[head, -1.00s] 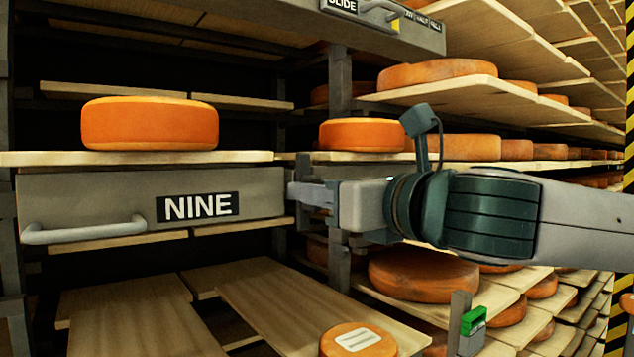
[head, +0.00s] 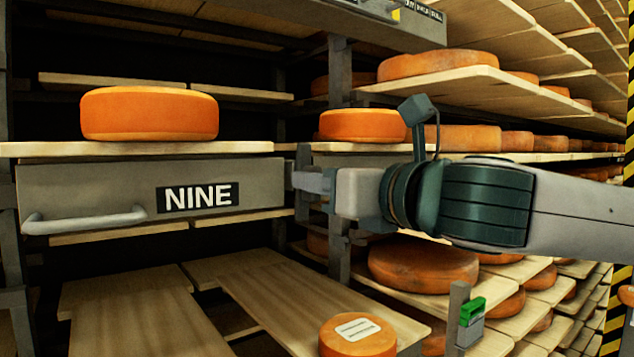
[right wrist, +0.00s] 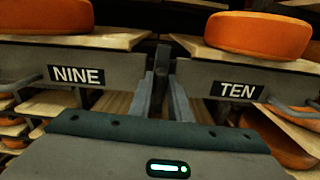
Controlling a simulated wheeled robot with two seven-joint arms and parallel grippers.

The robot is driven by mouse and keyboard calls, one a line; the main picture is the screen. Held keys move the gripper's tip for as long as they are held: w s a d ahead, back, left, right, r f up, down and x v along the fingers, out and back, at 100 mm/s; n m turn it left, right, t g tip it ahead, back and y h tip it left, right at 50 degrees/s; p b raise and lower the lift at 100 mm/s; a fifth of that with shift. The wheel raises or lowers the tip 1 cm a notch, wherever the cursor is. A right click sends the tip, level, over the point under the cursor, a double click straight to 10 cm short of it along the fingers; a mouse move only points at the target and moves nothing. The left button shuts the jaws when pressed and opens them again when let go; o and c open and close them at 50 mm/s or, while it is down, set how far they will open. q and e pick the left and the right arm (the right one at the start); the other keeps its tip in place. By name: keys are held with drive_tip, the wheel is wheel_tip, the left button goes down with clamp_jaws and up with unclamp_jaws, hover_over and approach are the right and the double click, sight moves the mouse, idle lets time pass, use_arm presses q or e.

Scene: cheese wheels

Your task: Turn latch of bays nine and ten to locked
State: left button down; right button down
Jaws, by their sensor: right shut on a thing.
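The bay nine drawer front (head: 90,185) is grey with a NINE label and a bar handle; it also shows at left in the right wrist view (right wrist: 35,65). The bay ten front (right wrist: 270,75) is at right in that view, with a TEN label. My right gripper (head: 298,180) is at the gap between the two fronts, shut on a narrow dark upright piece (right wrist: 161,58), which seems to be the latch. The fingers (right wrist: 165,95) hide most of it, so its exact angle is unclear. My left gripper is out of view.
Orange cheese wheels sit on boards above bay nine (head: 150,113) and to its right (head: 362,125). A labelled wheel (head: 357,337) lies on the lower boards. A post with a green-topped device (head: 472,312) stands below my right arm. Shelving fills the right side.

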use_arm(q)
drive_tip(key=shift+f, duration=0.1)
use_arm(e)
drive_tip(key=shift+m, duration=0.3)
drive_tip(key=m+b, duration=0.1)
drive_tip(key=m, duration=0.2)
drive_tip(key=m+b, duration=0.1)
drive_tip(key=m, duration=0.2)
drive_tip(key=shift+w+d+f, duration=0.1)
drive_tip(key=shift+f, duration=0.1)
drive_tip(key=m+b, duration=0.2)
drive_tip(key=m, duration=0.1)
drive_tip(key=shift+m, duration=0.4)
use_arm(q)
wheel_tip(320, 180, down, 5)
drive_tip(key=b, duration=0.2)
use_arm(e)
drive_tip(key=m, duration=0.3)
drive_tip(key=shift+f+m, duration=0.1)
drive_tip(key=shift+m, duration=0.6)
drive_tip(key=shift+m+b, duration=0.4)
drive_tip(key=shift+m, duration=0.6)
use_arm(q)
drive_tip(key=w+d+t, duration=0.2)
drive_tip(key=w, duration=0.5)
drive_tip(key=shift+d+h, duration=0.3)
use_arm(e)
drive_tip(key=shift+d+m, duration=0.1)
drive_tip(key=shift+m, duration=0.4)
